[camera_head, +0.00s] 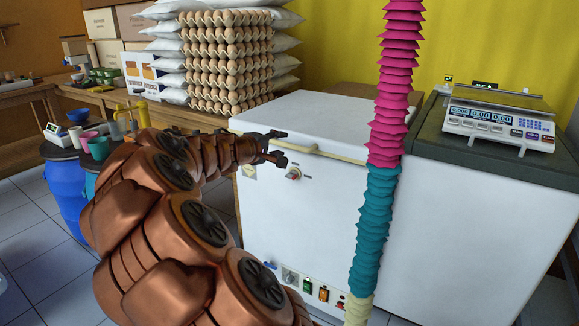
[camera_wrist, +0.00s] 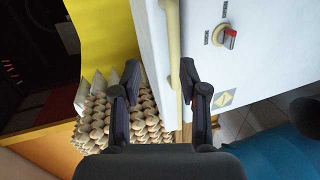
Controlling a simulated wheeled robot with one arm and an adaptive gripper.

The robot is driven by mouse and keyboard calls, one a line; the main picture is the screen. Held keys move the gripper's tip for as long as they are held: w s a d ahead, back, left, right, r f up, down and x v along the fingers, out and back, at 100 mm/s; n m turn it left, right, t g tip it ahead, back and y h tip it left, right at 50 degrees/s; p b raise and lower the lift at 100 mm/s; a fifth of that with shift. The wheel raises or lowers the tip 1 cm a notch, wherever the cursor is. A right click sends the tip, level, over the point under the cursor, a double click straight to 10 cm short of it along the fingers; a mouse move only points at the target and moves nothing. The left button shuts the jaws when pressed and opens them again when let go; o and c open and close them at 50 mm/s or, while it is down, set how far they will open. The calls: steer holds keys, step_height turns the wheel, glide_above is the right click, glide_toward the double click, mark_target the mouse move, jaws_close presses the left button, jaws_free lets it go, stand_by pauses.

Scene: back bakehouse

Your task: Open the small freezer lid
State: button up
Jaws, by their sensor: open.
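The small white chest freezer (camera_head: 300,225) stands in the middle of the head view, its lid (camera_head: 310,115) down flat. A cream bar handle (camera_head: 335,155) runs along the lid's front edge; it also shows in the wrist view (camera_wrist: 173,50). A red lock knob (camera_head: 293,174) sits on the front below the handle's left part and shows in the wrist view (camera_wrist: 230,40). My gripper (camera_head: 272,148) is open at the handle's left end. In the wrist view the handle lies between my open fingers (camera_wrist: 160,75), nearer the right one. I cannot tell whether they touch.
A dark-topped cabinet with a scale (camera_head: 500,118) adjoins the freezer on the right. Stacked egg trays (camera_head: 228,60) and white sacks (camera_head: 172,75) stand behind left. A blue barrel (camera_head: 65,190) is at left. A pink-and-teal ribbed column (camera_head: 378,215) crosses in front of the freezer.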

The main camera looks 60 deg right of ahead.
mark_target(288, 146)
steer(key=shift+n+t+h, duration=0.3)
steer(key=shift+n, duration=0.4)
steer(key=w+d+f+b, duration=0.1)
steer(key=d, duration=0.2)
steer(key=d+f+b, duration=0.1)
steer(key=d+f, duration=0.1)
steer(key=d, duration=0.1)
steer(key=w+d+f, duration=0.1)
steer(key=d, duration=0.2)
steer(key=shift+w+f+b, duration=0.3)
steer(key=shift+f+b, duration=0.05)
steer(key=shift+b, duration=0.05)
steer(key=shift+d, duration=0.5)
steer(key=shift+c, duration=0.3)
jaws_close()
